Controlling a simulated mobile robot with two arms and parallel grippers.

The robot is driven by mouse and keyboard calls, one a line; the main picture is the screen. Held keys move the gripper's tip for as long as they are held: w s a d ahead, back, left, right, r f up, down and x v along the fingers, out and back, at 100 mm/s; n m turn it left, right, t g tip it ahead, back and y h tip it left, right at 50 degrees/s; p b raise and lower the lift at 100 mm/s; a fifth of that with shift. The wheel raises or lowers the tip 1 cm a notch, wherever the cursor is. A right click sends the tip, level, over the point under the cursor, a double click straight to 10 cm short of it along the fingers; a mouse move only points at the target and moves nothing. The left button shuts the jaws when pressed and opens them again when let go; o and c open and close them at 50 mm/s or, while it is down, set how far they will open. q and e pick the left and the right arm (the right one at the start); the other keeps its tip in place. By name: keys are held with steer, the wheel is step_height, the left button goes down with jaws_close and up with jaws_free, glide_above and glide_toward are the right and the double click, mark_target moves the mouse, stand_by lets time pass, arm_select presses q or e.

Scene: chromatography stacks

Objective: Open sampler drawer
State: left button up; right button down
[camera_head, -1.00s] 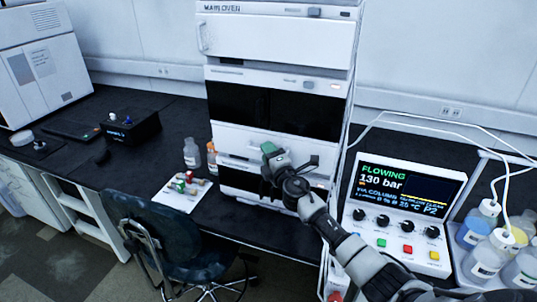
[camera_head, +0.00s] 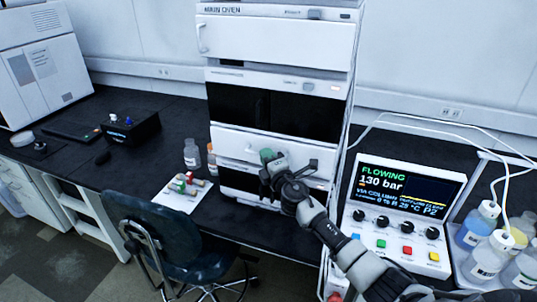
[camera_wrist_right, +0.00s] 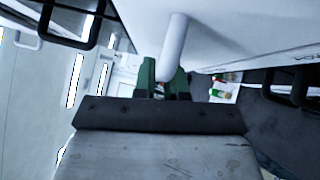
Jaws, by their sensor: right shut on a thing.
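The sampler drawer (camera_head: 228,142) is a white front panel low in the instrument stack, below the dark-windowed module. It stands a little out from the stack. My right gripper (camera_head: 267,158) is at the middle of this front, its green fingers shut on the drawer handle. In the right wrist view the white rod-like handle (camera_wrist_right: 174,48) runs between the green fingers (camera_wrist_right: 162,80) of the gripper. The fingers and wrist hide part of the drawer front in the head view. My left gripper is not in view.
The control panel (camera_head: 408,190) reads FLOWING, 130 bar, right of my arm. Solvent bottles (camera_head: 484,257) stand at far right. A chair (camera_head: 180,240) is in front of the bench at left. A white sheet with several small vials (camera_head: 184,186) lies left of the stack.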

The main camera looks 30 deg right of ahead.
steer(key=s+a+p, duration=0.1)
steer(key=s+a, duration=1.3)
steer(key=a, duration=0.1)
steer(key=shift+a+p, duration=0.35)
steer(key=shift+a, duration=0.05)
steer(key=c, duration=1.2)
jaws_free()
steer(key=shift+s+f, duration=0.1)
steer(key=shift+s, duration=0.05)
steer(key=shift+s+a+f+b, duration=0.15)
steer(key=shift+s+b, duration=0.45)
steer(key=shift+s, duration=1.15)
steer(key=shift+s+f+b, duration=0.3)
steer(key=shift+s+b, duration=0.3)
steer(key=shift+s, duration=1.15)
steer(key=shift+s+a+f+b, duration=0.15)
steer(key=shift+s+b, duration=0.45)
steer(key=shift+s, duration=1.15)
